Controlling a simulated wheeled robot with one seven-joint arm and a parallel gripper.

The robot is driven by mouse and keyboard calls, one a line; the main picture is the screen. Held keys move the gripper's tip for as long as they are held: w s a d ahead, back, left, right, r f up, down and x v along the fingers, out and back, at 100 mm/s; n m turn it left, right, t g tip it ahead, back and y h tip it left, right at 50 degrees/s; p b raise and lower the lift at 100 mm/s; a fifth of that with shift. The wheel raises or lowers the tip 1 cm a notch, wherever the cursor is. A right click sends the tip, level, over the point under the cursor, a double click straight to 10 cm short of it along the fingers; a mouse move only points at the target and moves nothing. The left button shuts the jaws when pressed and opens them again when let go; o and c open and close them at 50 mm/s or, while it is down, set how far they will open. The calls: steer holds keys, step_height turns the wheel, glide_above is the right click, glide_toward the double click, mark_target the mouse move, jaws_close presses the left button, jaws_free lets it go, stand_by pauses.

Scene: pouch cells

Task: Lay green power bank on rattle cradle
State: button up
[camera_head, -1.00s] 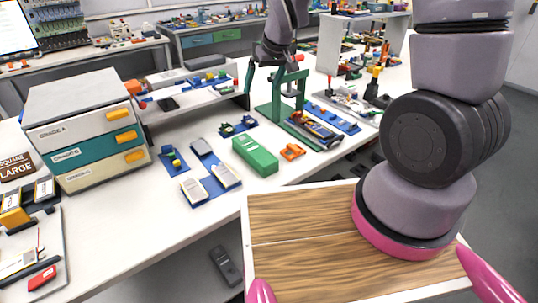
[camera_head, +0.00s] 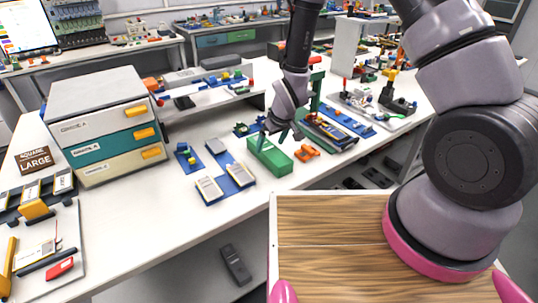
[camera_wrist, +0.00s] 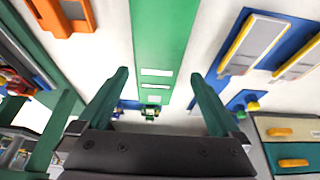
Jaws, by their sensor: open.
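The green power bank (camera_head: 270,157) appears as a long green block lying on the white bench, right of a blue holder. In the wrist view the power bank (camera_wrist: 160,45) stretches upward from between the fingers, with pale labels on its face. In the wrist view my gripper (camera_wrist: 158,74) is open and empty, one finger on each side of the block's line. I cannot tell which holder is the rattle cradle; a green upright stand (camera_head: 316,88) is partly hidden behind my arm.
A blue holder (camera_head: 214,194) with pale cells lies left of the power bank. An orange part (camera_head: 306,152) lies close on its right. A drawer unit (camera_head: 103,127) stands at the left. The white bench front (camera_head: 150,235) is mostly clear.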

mark_target(269, 148)
steer(key=x, duration=0.5)
steer(key=shift+w+d, duration=0.1)
steer(key=shift+w, duration=0.1)
steer(key=shift+r, duration=0.1)
jaws_close()
steer(key=shift+r, duration=0.1)
